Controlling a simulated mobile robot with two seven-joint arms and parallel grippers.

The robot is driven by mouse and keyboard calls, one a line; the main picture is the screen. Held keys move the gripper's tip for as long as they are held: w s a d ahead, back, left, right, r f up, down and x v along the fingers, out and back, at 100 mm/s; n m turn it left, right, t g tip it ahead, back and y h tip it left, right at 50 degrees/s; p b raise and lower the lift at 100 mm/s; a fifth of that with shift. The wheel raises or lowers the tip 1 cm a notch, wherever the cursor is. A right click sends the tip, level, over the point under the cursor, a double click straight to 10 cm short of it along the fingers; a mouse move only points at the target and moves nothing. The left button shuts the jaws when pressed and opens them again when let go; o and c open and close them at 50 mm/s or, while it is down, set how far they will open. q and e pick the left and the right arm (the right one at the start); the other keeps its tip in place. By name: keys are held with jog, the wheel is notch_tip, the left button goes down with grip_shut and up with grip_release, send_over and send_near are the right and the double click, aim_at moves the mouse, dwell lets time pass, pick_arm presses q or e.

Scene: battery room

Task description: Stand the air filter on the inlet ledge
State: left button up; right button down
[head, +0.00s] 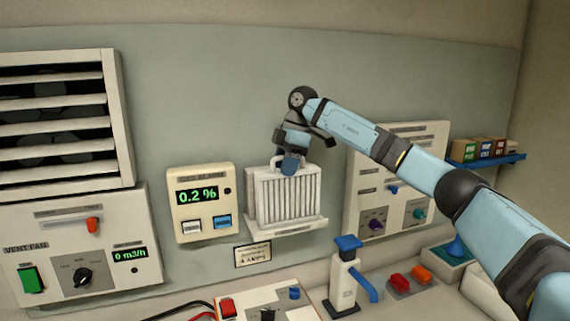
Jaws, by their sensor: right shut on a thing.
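The air filter (288,200) is a white pleated block with a handle on top. It stands upright at the inlet ledge (290,229), a pale shelf on the wall; its lower edge appears to meet the ledge, though I cannot tell if it bears full weight there. My right gripper (289,165) comes down from above and is shut on the filter's handle. The fingers partly hide the handle. My left gripper is not in view.
A gas meter reading 0.2 % (200,203) is close on the left of the filter. A panel with knobs (398,180) is on the right, partly behind my right arm. Below stand a white post with a blue tap (345,275) and a bench box (262,306). A louvred vent (115,115) is far left.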

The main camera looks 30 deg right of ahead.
jog(key=c, duration=0.8)
grip_release()
jog(key=shift+a, duration=0.1)
jog(key=b+v, duration=0.1)
jog(key=v, duration=1.1)
jog(key=shift+r+b, duration=0.1)
jog(key=shift+b, duration=0.2)
